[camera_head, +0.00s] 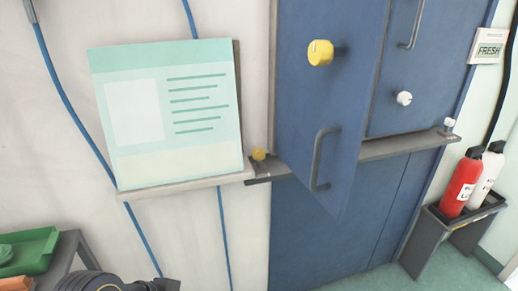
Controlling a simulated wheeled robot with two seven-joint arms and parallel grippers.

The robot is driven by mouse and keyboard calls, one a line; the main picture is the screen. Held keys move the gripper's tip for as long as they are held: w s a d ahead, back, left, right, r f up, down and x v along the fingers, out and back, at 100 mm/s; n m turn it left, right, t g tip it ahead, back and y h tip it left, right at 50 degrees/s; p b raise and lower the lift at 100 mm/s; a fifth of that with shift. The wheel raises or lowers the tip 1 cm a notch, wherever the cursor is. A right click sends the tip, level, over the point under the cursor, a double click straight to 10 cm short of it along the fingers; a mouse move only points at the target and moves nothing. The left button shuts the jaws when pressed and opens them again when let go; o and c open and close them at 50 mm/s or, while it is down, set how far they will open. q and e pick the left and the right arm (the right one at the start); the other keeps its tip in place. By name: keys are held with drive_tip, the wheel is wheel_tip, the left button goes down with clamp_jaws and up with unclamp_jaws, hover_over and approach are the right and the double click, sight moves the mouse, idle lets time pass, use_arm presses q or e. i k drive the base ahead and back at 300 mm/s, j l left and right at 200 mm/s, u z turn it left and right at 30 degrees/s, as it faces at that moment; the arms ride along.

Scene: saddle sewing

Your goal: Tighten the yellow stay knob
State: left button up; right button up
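A small yellow knob (258,153) sits at the left end of a dark grey bar (380,149) that runs across the front of the blue cabinet. A larger round yellow knob (320,52) sticks out from the blue door (318,100), which stands swung open and has a grey handle (318,160) below. I cannot tell from this view how tight either knob is. Neither of my grippers is in view; only a dark, rounded part, seemingly of my arm, shows at the bottom left edge.
A white knob (404,98) is on the right panel and another (449,123) at the bar's right end. A board (165,115) stands on a pale ledge at left. Red (461,185) and white (487,178) bottles stand in a rack at right. A green tray (28,250) is at lower left.

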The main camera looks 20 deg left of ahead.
sight(258, 154)
drive_tip(key=i+j+u, duration=0.15)
drive_tip(key=u, duration=0.2)
drive_tip(key=i+j+u, duration=0.25)
drive_tip(key=u, duration=0.15)
drive_tip(key=j, duration=0.1)
